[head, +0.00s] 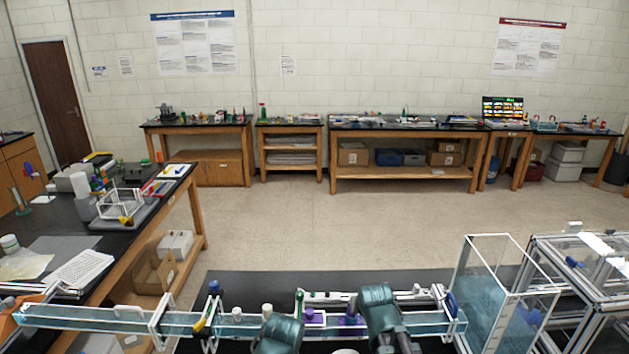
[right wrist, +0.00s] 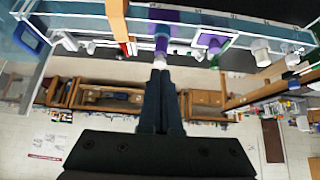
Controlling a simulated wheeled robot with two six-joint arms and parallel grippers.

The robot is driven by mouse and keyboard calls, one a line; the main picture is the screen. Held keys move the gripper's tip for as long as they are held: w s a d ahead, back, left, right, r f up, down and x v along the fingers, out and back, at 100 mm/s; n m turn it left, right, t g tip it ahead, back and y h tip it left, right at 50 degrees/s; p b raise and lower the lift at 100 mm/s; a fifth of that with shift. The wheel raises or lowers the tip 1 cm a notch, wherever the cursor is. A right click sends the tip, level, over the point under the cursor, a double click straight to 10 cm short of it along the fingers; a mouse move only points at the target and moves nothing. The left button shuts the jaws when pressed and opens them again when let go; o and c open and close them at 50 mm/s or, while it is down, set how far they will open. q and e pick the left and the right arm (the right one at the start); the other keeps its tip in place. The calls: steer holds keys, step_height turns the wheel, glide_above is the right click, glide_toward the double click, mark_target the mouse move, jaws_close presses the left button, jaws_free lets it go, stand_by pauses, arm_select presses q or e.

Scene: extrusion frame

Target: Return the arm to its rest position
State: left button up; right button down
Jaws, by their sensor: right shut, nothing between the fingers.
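In the right wrist view, my right gripper (right wrist: 160,72) has its two dark fingers together, with nothing between them. The fingertips point at a purple fitting with a white end (right wrist: 162,45); I cannot tell whether they touch. In the head view, the teal links of my right arm (head: 377,307) stand in front of the long clear channel. The teal link of my left arm (head: 278,335) is at the bottom edge, and my left gripper does not show. The right gripper's fingers cannot be made out in the head view.
The long clear water channel (head: 85,317) runs across the front, with purple fittings (head: 314,317) on it. A tall clear tank (head: 483,290) and an aluminium frame (head: 590,262) stand at the right. A cluttered black bench (head: 120,240) is at the left. Open floor (head: 310,230) lies beyond.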

steer(key=s+d+f+g, duration=0.15)
steer(key=s+g, duration=0.25)
steer(key=s, duration=0.4)
steer(key=s+f+g, duration=0.3)
steer(key=s, duration=0.5)
arm_select(q)
step_height(320, 180, down, 20)
steer(key=b, duration=1.9)
steer(key=shift+r+b, duration=0.1)
steer(key=shift+b, duration=0.3)
arm_select(e)
steer(key=s+a+f+n, duration=0.1)
steer(key=a+f, duration=0.2)
steer(key=f, duration=0.3)
steer(key=s+a+f+n, duration=0.1)
steer(key=s+a+f, duration=0.1)
steer(key=a+f, duration=0.2)
steer(key=s+a+f+n, duration=0.2)
steer(key=a+f, duration=0.2)
steer(key=f, duration=0.5)
steer(key=shift+s+a+f+g+h, duration=0.1)
steer(key=shift+s+f+g+h, duration=0.05)
steer(key=shift+f+g+h, duration=0.25)
